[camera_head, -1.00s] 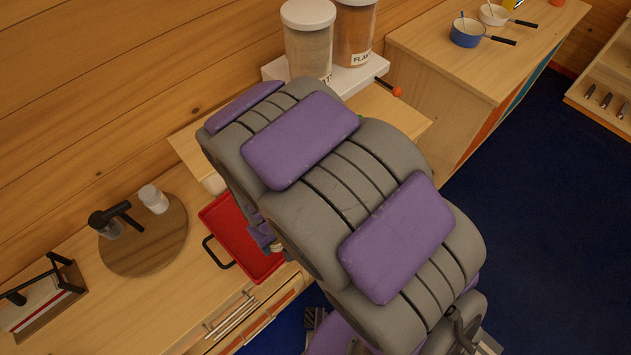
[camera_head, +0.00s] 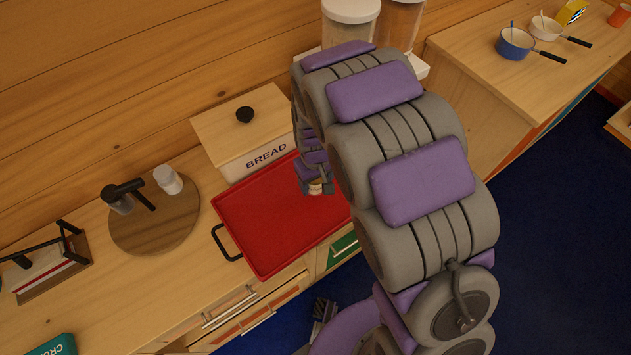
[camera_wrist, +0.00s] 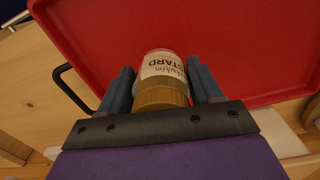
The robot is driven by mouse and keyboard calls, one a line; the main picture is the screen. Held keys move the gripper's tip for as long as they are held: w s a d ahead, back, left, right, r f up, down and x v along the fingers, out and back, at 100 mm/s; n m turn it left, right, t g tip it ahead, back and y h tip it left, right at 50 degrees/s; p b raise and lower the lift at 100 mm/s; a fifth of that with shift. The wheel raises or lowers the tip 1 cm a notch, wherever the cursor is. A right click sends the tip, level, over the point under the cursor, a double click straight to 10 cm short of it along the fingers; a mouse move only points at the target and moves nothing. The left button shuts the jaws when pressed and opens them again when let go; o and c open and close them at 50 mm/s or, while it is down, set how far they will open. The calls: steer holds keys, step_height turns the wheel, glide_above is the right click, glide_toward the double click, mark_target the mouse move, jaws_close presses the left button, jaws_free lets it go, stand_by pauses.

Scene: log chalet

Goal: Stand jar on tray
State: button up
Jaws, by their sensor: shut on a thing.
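The jar (camera_wrist: 160,73) is a small mustard jar with a white label and a tan band at the end near my gripper. In the wrist view it sits between the two fingers of my gripper (camera_wrist: 162,88), which is shut on it. The red tray (camera_head: 265,222) lies on the wooden counter, and its red surface also fills the top of the wrist view (camera_wrist: 240,45). In the head view my gripper (camera_head: 318,186) is over the right part of the tray, and my arm hides the tray's right end. I cannot tell whether the jar touches the tray.
A bread box (camera_head: 250,160) stands right behind the tray. A round wooden board (camera_head: 155,232) with a grinder and a small white jar lies to the left. A black tray handle (camera_head: 222,243) sticks out on the left. Large canisters (camera_head: 345,25) stand at the back.

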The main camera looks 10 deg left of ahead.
mark_target(319, 181)
steer(key=shift+w+d, duration=0.15)
steer(key=shift+w, duration=0.45)
steer(key=shift+w+d+r, duration=0.1)
steer(key=shift+w+d, duration=0.15)
steer(key=shift+d, duration=0.05)
steer(key=shift+w+f, duration=0.2)
steer(key=f, duration=0.2)
steer(key=f+b, duration=0.1)
steer(key=shift+a, duration=0.25)
steer(key=shift+a+f, duration=0.2)
steer(key=shift+f, duration=0.05)
steer(key=shift+a, duration=0.15)
